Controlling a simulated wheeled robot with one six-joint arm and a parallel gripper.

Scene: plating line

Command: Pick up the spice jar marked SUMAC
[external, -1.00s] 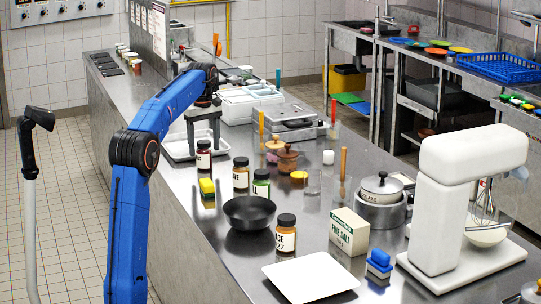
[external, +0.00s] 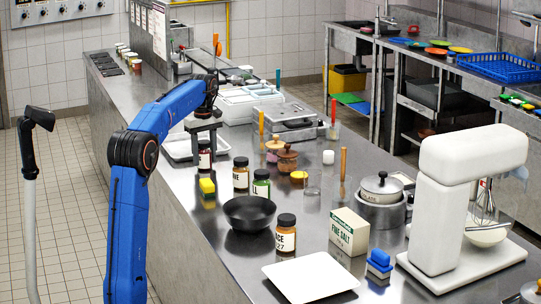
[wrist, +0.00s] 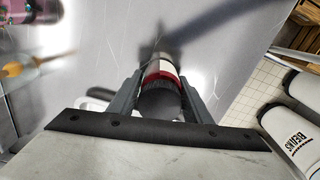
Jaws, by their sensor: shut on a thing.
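A small jar (external: 205,160) with a dark lid, a pale label and dark red contents stands on the steel counter in the external view. My gripper (external: 205,145) is over it from above, with its fingers around the lid. In the wrist view the jar (wrist: 160,69) shows between the two fingers of my gripper (wrist: 160,84), which is shut on it. Its red band and white label show beyond the lid. The label's writing cannot be read in either view, so I cannot tell whether it says SUMAC.
A white tray (external: 180,152) lies close beside the held jar.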

